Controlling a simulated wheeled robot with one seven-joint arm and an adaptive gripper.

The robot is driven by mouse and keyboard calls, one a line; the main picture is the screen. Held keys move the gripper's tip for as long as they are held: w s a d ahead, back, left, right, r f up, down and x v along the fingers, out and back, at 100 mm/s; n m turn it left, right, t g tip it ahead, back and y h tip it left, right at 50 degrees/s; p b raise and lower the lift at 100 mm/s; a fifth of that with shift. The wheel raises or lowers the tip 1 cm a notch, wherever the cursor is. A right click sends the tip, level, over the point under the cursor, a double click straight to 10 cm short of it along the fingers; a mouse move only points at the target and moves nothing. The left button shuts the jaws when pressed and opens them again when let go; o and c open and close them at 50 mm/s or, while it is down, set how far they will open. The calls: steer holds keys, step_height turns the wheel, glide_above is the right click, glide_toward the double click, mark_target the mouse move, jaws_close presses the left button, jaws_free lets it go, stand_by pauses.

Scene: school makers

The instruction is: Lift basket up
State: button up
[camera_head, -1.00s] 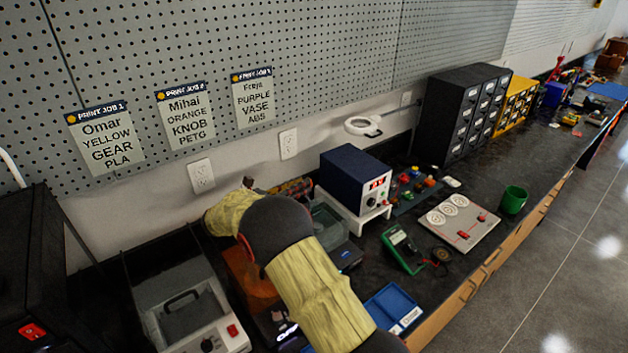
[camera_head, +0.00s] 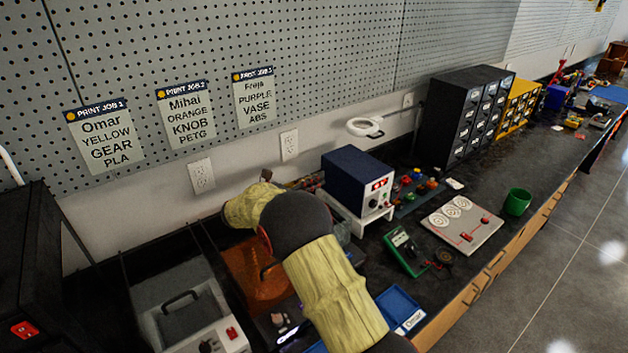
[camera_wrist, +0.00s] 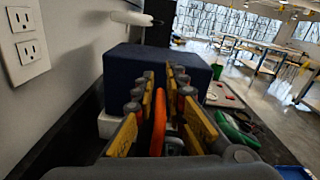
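A grey bench unit (camera_head: 205,337) stands at the lower left in the head view. Inside its open top is a dark basket-like insert (camera_head: 190,322) with a black loop handle (camera_head: 181,297). I cannot tell for certain that this is the basket. My gripper (camera_wrist: 162,72) shows in the wrist view with its yellow-padded fingers apart. An orange upright piece (camera_wrist: 158,122) shows between them, and I see no clear grip on it. In the head view my arm hides the gripper, which lies right of and beyond the grey unit.
A blue power supply (camera_head: 356,176) stands just ahead of my gripper, also in the wrist view (camera_wrist: 160,70). An orange-brown box (camera_head: 250,285) sits beside the grey unit. A green meter (camera_head: 405,252), switch panel (camera_head: 462,225) and green cup (camera_head: 517,202) lie rightward. The wall is close at left.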

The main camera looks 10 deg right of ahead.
jaws_close()
stand_by(0.5)
step_height(320, 180, up, 8)
steer(key=p, duration=0.7)
steer(key=shift+r, duration=0.1)
steer(key=shift+o, duration=0.2)
jaws_free()
steer(key=shift+r, duration=0.1)
steer(key=o, duration=0.4)
steer(key=shift+f, duration=0.2)
steer(key=shift+a, duration=0.1)
